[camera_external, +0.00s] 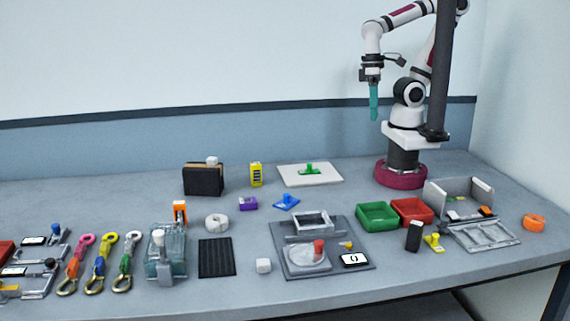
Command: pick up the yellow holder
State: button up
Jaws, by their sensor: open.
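Two yellow things could be the yellow holder, and I cannot tell for sure which it is. One is an upright yellow block with dark slots (255,174), standing at the back of the table between a black box and a white board. The other is a small yellow piece with a flat foot and an upright part (433,243), at the front right beside a black block. My gripper (374,116) hangs high above the back right of the table, teal fingers pointing down. It is open and empty, far from both yellow things.
A black box (203,180) stands left of the slotted block, and a white board (325,178) with a green piece lies right of it. Green (377,217) and red (412,212) bins and a grey tray (480,236) crowd the right. A dark pole (440,70) rises beside my arm.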

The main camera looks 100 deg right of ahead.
jog(key=shift+o, duration=0.4)
jog(key=w+d+f+n+g+h, duration=0.1)
jog(key=w+d+n+h, duration=0.1)
jog(key=w+n+h, duration=0.35)
jog(key=w+d+n+g+h, duration=0.2)
jog(key=w+n, duration=0.5)
jog(key=w, duration=0.4)
jog(key=n+t+h, duration=0.5)
jog(key=n+h, duration=0.3)
jog(key=n, duration=0.5)
send_near(256, 167)
jog(key=shift+m, duration=0.25)
jog(key=x, duration=0.9)
jog(key=shift+d+f, duration=0.15)
jog(key=shift+d, duration=0.1)
jog(key=x, duration=0.5)
jog(key=shift+s+d+f, duration=0.1)
jog(key=shift+s+f, duration=0.05)
jog(key=shift+f, duration=0.2)
grip_shut()
